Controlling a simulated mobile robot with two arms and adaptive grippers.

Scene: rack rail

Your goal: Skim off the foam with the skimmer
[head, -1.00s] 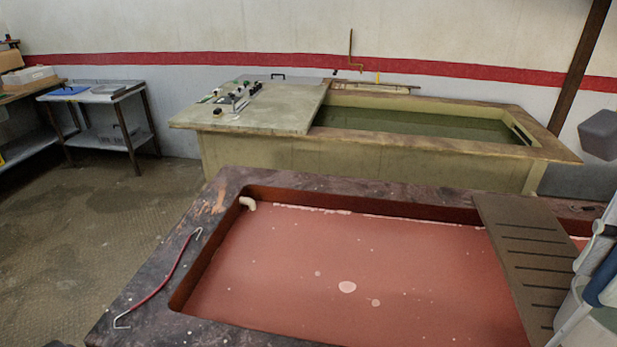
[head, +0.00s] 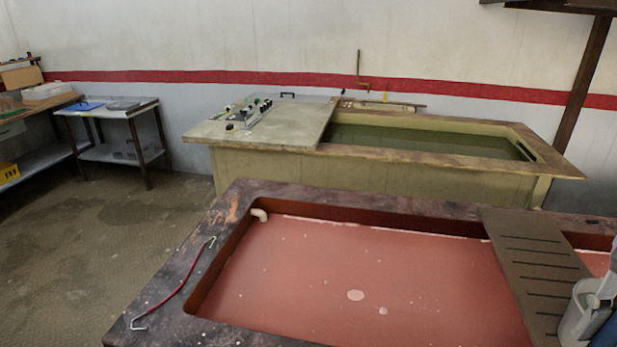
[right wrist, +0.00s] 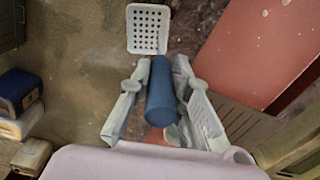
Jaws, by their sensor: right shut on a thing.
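The skimmer shows in the right wrist view with a dark blue handle (right wrist: 160,92) and a pale perforated head (right wrist: 148,29) beyond it. My right gripper (right wrist: 161,68) is shut on the blue handle. The foam shows as pale round patches (head: 355,295) on the red liquid (head: 390,262) in the near tank, with small specks and a thin pale line along the far wall. My left gripper is not in view.
A slatted brown board (head: 530,265) lies across the tank's right part. A red rod with hooked ends (head: 180,290) lies on the left rim. Behind stands another tank (head: 370,165) with green liquid.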

